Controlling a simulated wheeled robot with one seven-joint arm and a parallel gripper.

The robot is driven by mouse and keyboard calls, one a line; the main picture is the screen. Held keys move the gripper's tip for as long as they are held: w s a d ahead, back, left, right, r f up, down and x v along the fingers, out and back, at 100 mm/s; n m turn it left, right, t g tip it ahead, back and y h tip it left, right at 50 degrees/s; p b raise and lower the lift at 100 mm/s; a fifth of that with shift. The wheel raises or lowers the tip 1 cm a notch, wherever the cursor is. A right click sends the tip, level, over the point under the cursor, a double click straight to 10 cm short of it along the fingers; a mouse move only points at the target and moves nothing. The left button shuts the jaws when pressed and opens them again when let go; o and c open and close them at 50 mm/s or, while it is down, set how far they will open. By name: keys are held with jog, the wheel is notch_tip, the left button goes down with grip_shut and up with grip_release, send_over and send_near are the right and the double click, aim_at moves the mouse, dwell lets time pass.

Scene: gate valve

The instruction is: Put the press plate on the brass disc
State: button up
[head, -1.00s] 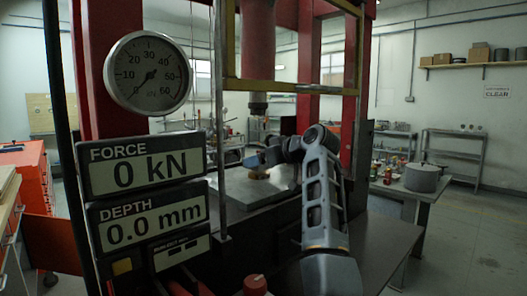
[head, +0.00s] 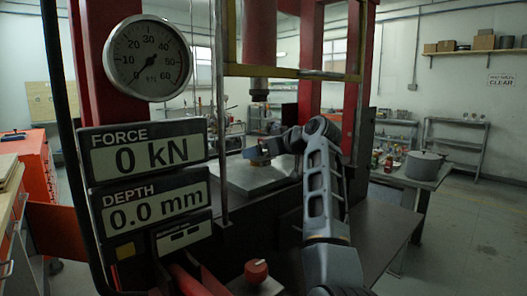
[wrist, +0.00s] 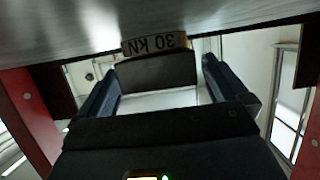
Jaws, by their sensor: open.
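In the wrist view, which looks upside down, a pale brass-coloured piece marked "30 kN" (wrist: 157,43), apparently the brass disc, sits against the steel press bed (wrist: 140,18). A dark grey block (wrist: 155,71), apparently the press plate, adjoins its other side and seems to rest on it. My gripper (wrist: 160,88) is open, its two dark fingers either side of the grey block with gaps showing. In the head view my gripper (head: 256,153) is low over the bed (head: 250,178), below the press ram (head: 259,88). Disc and plate are hardly discernible there.
The red press frame (head: 95,60) and yellow guard bar (head: 290,73) surround the work area. Force and depth displays (head: 147,150) read 0 kN and 0.0 mm. A side table with a grey pot (head: 423,166) stands at right; open floor lies beyond it.

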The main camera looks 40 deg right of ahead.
jog(key=b+v, duration=0.1)
jog(key=v, duration=1.1)
jog(key=shift+b, duration=0.4)
jog(key=shift+c, duration=0.2)
dwell(0.4)
